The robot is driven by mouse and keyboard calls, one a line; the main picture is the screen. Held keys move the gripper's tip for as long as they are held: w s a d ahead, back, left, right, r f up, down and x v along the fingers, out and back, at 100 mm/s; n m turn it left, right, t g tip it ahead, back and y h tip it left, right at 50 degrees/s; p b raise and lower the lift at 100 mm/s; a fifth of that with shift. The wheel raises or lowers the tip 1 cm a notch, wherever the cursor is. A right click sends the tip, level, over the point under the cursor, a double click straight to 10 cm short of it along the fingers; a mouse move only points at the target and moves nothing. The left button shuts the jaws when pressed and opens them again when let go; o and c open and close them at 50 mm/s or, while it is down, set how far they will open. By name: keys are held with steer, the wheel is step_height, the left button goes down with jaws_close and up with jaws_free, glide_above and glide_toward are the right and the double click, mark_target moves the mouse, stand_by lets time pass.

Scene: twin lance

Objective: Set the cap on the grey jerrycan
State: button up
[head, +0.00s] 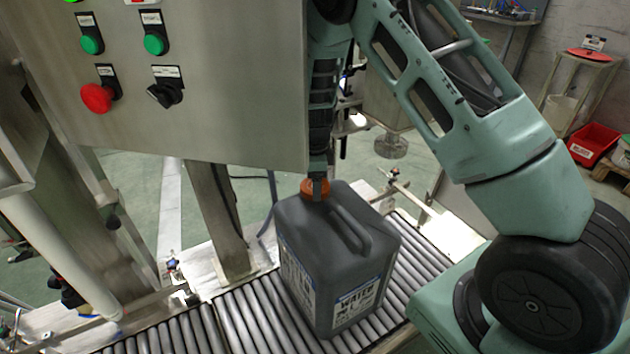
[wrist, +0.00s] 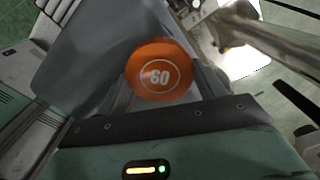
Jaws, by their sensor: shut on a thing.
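The grey jerrycan (head: 335,262) stands upright on the roller conveyor, with a printed label on its sides and a moulded handle on top. The orange cap (head: 312,189) is at the jerrycan's neck, at its top left corner. In the wrist view the cap (wrist: 160,72) shows its round top marked "60", with the grey jerrycan (wrist: 95,50) behind it. My gripper (head: 318,186) points down from above and is shut on the cap. The neck under the cap is hidden, so I cannot tell whether the cap is seated or just above it.
A metal control panel (head: 190,75) with green, red and black controls hangs close to the left of my arm. The roller conveyor (head: 250,318) runs under the jerrycan. A metal post (head: 218,215) stands behind left. A red bin (head: 592,144) is far right.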

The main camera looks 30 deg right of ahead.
steer(key=shift+f, duration=0.5)
steer(key=o, duration=1)
steer(key=shift+r, duration=0.1)
step_height(320, 180, up, 12)
steer(key=shift+f, duration=0.1)
